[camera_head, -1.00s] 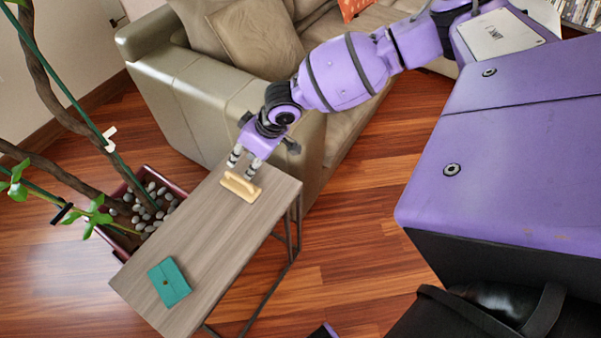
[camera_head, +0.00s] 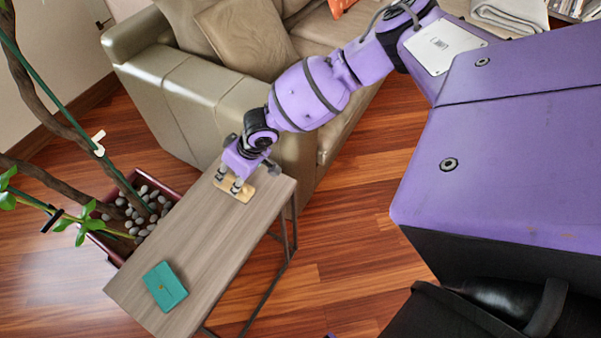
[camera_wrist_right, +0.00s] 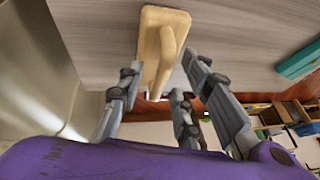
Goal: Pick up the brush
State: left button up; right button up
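The brush (camera_head: 245,196) is tan, with a flat plate and a raised handle. It lies near the far end of the grey wooden table (camera_head: 195,243). My right gripper (camera_head: 228,182) is low over it and partly covers it in the head view. In the right wrist view the brush (camera_wrist_right: 152,40) lies ahead of the gripper (camera_wrist_right: 160,80), whose fingers are spread on either side of the brush's near end. No grip on the handle shows. My left gripper is not in view.
A beige sofa (camera_head: 185,85) stands behind the table. A planter with pebbles (camera_head: 145,205) and a plant is on the left. The table's middle is clear.

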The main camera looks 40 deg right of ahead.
grip_shut()
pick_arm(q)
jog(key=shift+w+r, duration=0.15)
pick_arm(e)
jog(key=shift+r, duration=0.15)
